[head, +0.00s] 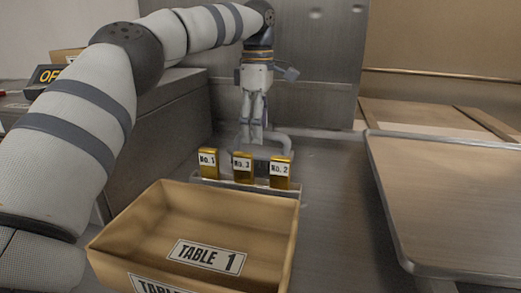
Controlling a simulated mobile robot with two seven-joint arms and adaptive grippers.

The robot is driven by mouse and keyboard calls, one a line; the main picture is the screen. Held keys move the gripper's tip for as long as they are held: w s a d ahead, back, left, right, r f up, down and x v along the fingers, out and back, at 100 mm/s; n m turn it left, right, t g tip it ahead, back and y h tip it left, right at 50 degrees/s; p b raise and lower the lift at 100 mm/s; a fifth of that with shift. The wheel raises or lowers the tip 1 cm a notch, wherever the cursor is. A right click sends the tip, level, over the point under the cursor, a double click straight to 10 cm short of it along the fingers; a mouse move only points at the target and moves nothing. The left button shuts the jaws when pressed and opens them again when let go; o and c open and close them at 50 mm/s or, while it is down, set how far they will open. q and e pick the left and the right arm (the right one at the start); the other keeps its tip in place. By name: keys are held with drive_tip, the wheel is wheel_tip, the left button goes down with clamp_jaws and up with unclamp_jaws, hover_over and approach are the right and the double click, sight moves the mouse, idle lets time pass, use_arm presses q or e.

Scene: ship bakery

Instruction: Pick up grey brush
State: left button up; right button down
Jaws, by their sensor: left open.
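My left gripper (252,138) points straight down at the back of the grey counter, behind the row of yellow tags. It is open, seen nearly edge-on, with its fingers looking close together. I cannot make out a grey brush for certain. A grey curved bar (284,141) shows just right of and behind the fingertips; I cannot tell what it belongs to or whether the fingers touch it. The area below the fingertips is partly hidden by the tags. My right gripper is not in view.
Yellow tags No. 1 (208,163), No. 3 (242,166) and No. 2 (280,172) stand on a low grey rack. An open tan box (195,257) labelled TABLE 1 is in front. A raised brown tray (450,190) is right. A metal wall (320,60) rises behind.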

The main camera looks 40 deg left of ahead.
sight(261, 151)
use_arm(q)
drive_tip(key=f, duration=0.5)
drive_tip(key=shift+w+d+f, duration=0.15)
drive_tip(key=shift+w+f, duration=0.15)
drive_tip(key=shift+f, duration=0.1)
drive_tip(key=c, duration=1.3)
drive_tip(key=shift+c, duration=0.4)
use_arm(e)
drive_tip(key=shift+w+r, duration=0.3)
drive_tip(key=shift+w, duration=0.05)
use_arm(q)
drive_tip(key=shift+r, duration=0.15)
wheel_tip(261, 151, up, 2)
drive_tip(key=shift+w+r, duration=0.1)
drive_tip(key=s+d+r+p, duration=0.1)
drive_tip(key=s+d+r, duration=0.4)
drive_tip(key=d+r, duration=0.5)
drive_tip(key=d, duration=0.3)
drive_tip(key=shift+r, duration=0.3)
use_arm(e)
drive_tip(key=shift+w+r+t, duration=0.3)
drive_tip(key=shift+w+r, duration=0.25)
use_arm(q)
drive_tip(key=shift+s+d, duration=0.1)
